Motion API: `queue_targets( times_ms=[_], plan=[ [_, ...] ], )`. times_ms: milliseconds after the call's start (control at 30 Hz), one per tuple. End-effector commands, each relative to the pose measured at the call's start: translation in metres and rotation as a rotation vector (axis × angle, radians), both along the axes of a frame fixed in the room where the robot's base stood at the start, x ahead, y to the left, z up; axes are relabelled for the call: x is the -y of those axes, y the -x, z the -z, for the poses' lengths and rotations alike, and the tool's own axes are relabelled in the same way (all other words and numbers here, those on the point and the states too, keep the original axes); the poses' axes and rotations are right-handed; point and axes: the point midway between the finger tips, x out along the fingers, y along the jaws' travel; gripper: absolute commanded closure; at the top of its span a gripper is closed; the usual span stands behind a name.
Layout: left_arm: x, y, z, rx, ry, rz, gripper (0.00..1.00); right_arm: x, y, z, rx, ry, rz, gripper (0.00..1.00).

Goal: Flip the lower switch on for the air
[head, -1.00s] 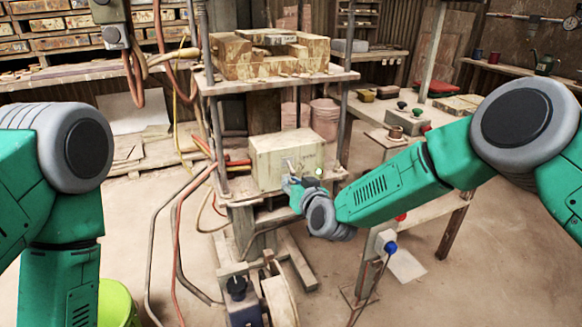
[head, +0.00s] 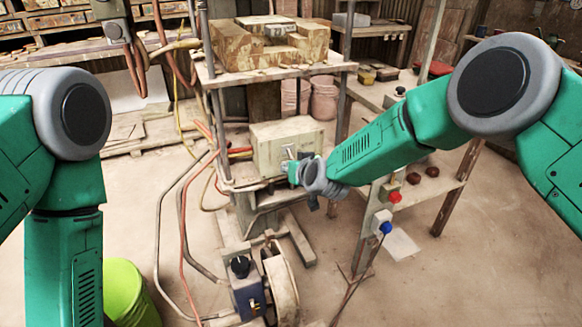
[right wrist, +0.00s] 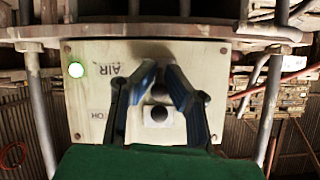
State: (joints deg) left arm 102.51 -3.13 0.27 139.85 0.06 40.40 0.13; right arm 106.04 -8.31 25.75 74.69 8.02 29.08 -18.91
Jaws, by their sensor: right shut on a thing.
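The cream switch box (head: 266,152) sits on the press frame's lower shelf. In the right wrist view the box face (right wrist: 90,112) appears upside down, with the AIR label (right wrist: 115,70) beside the lower switch and a lit green lamp (right wrist: 76,69). My right gripper (right wrist: 160,70) is shut on the lower switch's lever, which the fingers mostly hide; whether it is flipped cannot be told. The upper switch (right wrist: 158,113) shows between the fingers on a white plate. In the head view my right gripper (head: 292,170) is at the box front. My left gripper is out of view.
The press frame's upper shelf (head: 235,77) carries wooden blocks. A post with a red button (head: 395,197) and a blue knob (head: 386,228) stands right of my right gripper. Hoses (head: 183,225) run down left of the frame. A lime bucket (head: 130,292) stands at lower left.

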Motion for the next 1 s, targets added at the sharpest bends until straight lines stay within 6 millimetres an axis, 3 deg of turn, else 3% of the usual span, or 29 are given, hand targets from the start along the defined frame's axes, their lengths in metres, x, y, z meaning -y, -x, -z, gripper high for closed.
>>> queue_targets(
  times_ms=[33,100,133,567,1000],
  plan=[
    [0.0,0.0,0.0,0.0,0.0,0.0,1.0,0.001,-0.003,-0.005,0.011,-0.003,0.004,1.0],
    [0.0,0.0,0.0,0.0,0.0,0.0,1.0,0.001,-0.004,-0.005,0.012,-0.003,0.004,0.74],
    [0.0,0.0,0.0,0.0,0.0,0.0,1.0,0.001,-0.004,-0.005,0.012,-0.003,0.004,0.66],
    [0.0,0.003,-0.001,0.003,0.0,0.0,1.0,0.003,0.003,-0.006,0.006,0.0,0.001,0.66],
    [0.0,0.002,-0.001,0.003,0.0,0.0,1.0,0.028,0.065,-0.041,0.005,0.0,0.001,0.66]
  ],
)
